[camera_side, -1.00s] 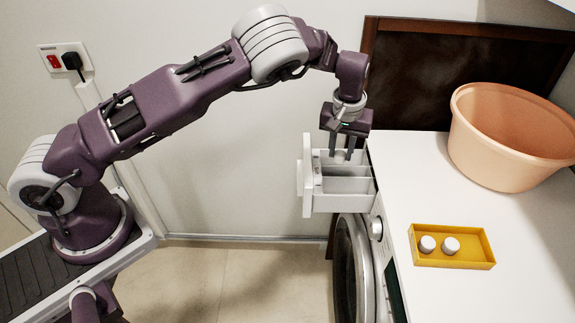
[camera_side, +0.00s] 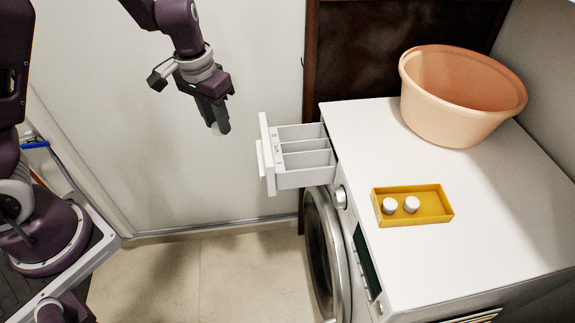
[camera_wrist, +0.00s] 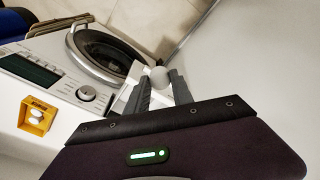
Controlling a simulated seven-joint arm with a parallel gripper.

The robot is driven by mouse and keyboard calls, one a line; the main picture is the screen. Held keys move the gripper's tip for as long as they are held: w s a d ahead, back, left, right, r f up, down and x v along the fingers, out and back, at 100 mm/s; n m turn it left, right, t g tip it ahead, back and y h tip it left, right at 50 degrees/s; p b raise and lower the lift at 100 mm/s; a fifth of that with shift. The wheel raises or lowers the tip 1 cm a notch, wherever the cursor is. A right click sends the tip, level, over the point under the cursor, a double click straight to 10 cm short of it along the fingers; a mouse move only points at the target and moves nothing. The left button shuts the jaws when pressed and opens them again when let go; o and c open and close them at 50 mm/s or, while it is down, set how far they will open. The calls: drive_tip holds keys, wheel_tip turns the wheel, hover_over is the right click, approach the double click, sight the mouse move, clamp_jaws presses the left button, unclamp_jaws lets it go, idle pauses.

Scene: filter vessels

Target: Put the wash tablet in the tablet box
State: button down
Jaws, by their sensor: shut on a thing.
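The wash tablet is a small white round piece. It sits between the fingertips of my gripper (camera_side: 217,124); only a bit of the tablet (camera_side: 214,132) shows in the side view. In the wrist view the tablet (camera_wrist: 160,76) shows clearly between the two fingers. My gripper is shut on it, in the air left of the washing machine's pulled-out drawer (camera_side: 302,181). The tablet box (camera_side: 436,215) is a shallow, open yellow tray on the machine top. Two white tablets (camera_side: 390,206) stand in its left half; its right half is bare. The box (camera_wrist: 37,117) also shows in the wrist view.
The drawer juts out from the machine front, between my gripper and the box, its compartments looking empty. A peach basin (camera_side: 455,120) stands on the machine top (camera_side: 366,140) behind the box. The top is clear around the box.

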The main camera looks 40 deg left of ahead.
drive_tip(key=w+d+f+n, duration=0.1)
drive_tip(key=w, duration=0.2)
drive_tip(key=w+d+f+n, duration=0.1)
drive_tip(key=w+f, duration=0.1)
drive_tip(key=w, duration=0.2)
drive_tip(key=w+d+f+n, duration=0.1)
drive_tip(key=w, duration=0.2)
drive_tip(key=shift+w+d+f+n+y, duration=0.25)
drive_tip(key=shift+w+f+n+y, duration=0.05)
drive_tip(key=shift+w+n, duration=0.1)
drive_tip(key=w+d+f+n, duration=0.2)
drive_tip(key=w+d+f, duration=0.45)
drive_tip(key=d, duration=0.45)
drive_tip(key=f, duration=1)
drive_tip(key=shift+s+a+f, duration=0.15)
drive_tip(key=shift+s, duration=0.1)
drive_tip(key=shift+f, duration=0.2)
drive_tip(key=c, duration=1.1)
unclamp_jaws()
